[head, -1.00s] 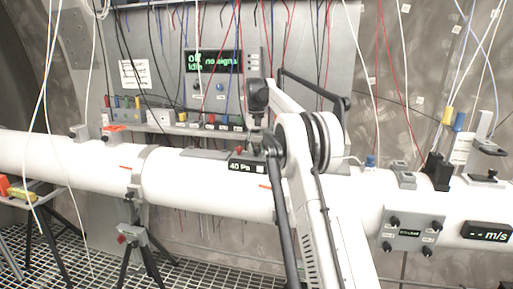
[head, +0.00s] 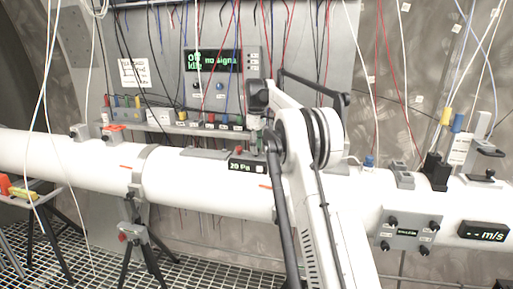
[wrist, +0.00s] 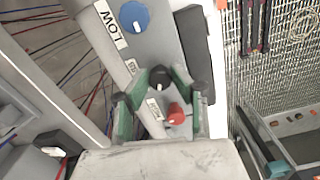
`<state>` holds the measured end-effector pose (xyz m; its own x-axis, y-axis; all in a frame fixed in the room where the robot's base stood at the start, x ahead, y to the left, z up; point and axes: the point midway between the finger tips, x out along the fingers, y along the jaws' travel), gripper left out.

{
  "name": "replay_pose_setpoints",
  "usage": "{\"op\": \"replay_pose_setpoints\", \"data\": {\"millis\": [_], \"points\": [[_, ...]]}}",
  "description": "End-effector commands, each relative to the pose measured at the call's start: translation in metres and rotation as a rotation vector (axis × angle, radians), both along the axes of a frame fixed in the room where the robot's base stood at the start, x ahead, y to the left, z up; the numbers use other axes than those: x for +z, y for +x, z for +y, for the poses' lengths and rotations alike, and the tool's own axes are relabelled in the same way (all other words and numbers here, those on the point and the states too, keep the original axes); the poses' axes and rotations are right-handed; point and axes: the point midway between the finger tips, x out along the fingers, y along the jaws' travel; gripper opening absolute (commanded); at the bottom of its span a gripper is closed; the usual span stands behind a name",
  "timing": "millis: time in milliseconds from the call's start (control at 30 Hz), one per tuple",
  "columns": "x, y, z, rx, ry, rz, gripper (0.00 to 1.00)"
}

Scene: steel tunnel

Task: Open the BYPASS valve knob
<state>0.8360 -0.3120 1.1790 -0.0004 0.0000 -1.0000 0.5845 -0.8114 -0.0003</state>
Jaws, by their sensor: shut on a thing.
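In the wrist view a black knob (wrist: 160,79) with a white pointer line sits between the green-sided fingers of my gripper (wrist: 160,84), which is shut on it. A small label (wrist: 132,67) lies beside it, too small to read, so I cannot confirm the name BYPASS. A red knob (wrist: 176,114) sits just nearer, between the finger bases, with its own small label (wrist: 154,108). In the head view my gripper (head: 257,135) points down onto the pipe top, behind a display (head: 247,167) reading 20 Pa. The gripped knob is hidden there.
A blue knob (wrist: 134,17) marked LOW is farther along the same panel. The white pipe (head: 205,180) runs across the head view. A shelf of small connectors (head: 180,129) and a display reading "Off Idle" (head: 212,61) are behind. Loose wires hang around my arm.

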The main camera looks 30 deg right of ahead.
Motion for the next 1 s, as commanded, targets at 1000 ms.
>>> {"op": "replay_pose_setpoints", "data": {"millis": [1000], "points": [[0.0008, 0.0012, 0.0, 0.436, 0.0, -0.003, 0.0]]}}
